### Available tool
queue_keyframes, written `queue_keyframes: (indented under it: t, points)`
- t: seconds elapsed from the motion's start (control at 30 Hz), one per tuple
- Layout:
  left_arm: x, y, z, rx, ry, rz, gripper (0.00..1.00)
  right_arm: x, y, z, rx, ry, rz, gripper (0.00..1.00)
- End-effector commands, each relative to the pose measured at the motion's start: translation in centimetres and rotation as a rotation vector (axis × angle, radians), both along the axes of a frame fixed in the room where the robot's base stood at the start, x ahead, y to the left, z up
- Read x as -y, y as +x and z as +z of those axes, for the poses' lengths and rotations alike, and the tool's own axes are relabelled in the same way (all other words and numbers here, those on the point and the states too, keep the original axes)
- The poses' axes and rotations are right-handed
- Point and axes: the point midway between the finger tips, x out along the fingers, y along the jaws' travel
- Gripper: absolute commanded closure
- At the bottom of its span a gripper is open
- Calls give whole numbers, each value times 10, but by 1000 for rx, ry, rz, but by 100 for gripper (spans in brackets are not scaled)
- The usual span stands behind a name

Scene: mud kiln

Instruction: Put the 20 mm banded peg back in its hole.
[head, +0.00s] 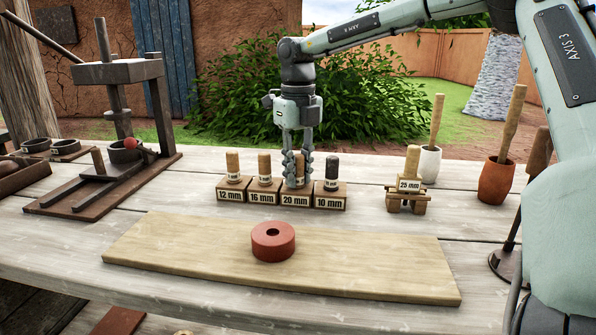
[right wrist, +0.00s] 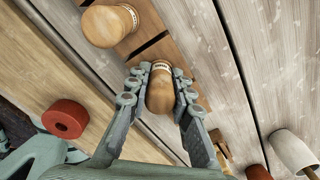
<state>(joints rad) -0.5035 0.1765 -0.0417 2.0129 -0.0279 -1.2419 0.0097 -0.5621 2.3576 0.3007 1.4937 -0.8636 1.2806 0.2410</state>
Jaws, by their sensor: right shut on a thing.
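My right gripper (head: 298,172) points straight down over the block marked 20 mm (head: 295,201) in the row on the table. It is shut on a light wooden peg, the 20 mm banded peg (right wrist: 160,95), which shows between the fingers in the right wrist view. The peg looks upright and in line with its block. The fingers hide much of it in the head view, and I cannot tell how deep its lower end sits. My left gripper is not in view.
The 12 mm peg (head: 232,163) and 16 mm peg (head: 264,166) stand on the left, the dark 10 mm peg (head: 331,172) on the right. A 25 mm peg (head: 412,163) sits on a small stand. A red ring (head: 273,242) lies on the front board (head: 180,255).

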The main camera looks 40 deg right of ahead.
Motion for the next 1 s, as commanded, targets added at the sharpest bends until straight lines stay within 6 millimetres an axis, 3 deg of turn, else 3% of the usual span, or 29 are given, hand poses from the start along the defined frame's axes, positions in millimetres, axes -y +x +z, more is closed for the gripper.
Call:
queue_keyframes:
  t: [0.17,0.2,0.37,0.73,0.87,1.0]
  points:
    - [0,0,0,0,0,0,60,0,0,0,0,0,0,100]
    - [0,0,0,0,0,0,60,0,0,0,0,0,0,74]
    - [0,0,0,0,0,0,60,0,0,0,0,0,0,54]
    - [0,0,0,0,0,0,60,0,0,6,2,-1,0,54]
    - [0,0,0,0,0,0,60,0,1,24,4,-1,-1,54]
    - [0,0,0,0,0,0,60,0,1,55,5,-2,0,54]
